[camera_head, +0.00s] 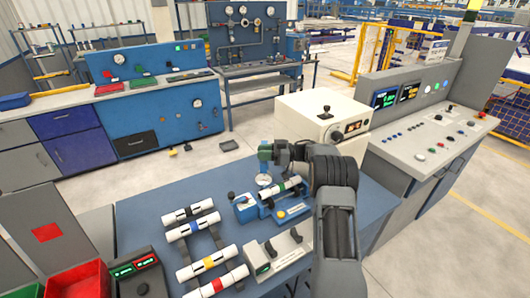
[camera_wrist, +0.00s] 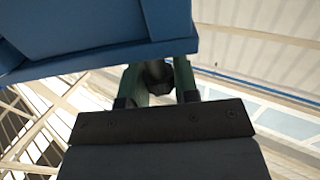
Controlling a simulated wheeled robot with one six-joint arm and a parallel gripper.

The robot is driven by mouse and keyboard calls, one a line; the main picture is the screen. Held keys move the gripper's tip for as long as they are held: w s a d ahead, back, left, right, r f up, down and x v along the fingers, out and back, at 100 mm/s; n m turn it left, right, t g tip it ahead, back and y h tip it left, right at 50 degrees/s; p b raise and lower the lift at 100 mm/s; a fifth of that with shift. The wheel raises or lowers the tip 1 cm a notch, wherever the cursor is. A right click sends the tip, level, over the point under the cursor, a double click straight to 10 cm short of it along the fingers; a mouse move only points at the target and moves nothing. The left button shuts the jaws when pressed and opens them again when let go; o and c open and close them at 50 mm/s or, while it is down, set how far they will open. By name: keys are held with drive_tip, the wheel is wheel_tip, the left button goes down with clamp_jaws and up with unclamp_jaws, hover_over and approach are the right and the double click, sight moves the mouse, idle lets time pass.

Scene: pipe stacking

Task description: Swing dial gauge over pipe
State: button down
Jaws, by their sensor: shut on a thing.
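The dial gauge (camera_head: 264,180), with a small round white face, is above the blue measuring stand at the middle of the blue table. A white pipe with a green band (camera_head: 287,188) lies in the stand beside the gauge; I cannot tell whether they touch. My gripper (camera_head: 266,152), with green fingers, is just above the gauge face. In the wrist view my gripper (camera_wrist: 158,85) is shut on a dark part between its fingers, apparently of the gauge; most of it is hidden. A blue surface (camera_wrist: 100,35) fills the upper left there.
Several white pipes with coloured bands (camera_head: 203,267) lie on a rack at the left. A grey switch box (camera_head: 272,252) stands in front of the stand. A cream box with a black knob (camera_head: 320,118) stands behind my arm. Some table is bare left of the stand.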

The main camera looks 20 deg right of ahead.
drive_tip(key=shift+d+g, duration=0.2)
drive_tip(key=shift+g, duration=0.1)
drive_tip(key=c, duration=0.9)
unclamp_jaws()
drive_tip(key=shift+o, duration=0.2)
drive_tip(key=shift+s, duration=0.1)
drive_tip(key=b+v, duration=0.3)
drive_tip(key=v, duration=1)
drive_tip(key=shift+d, duration=0.4)
drive_tip(key=shift+f, duration=0.15)
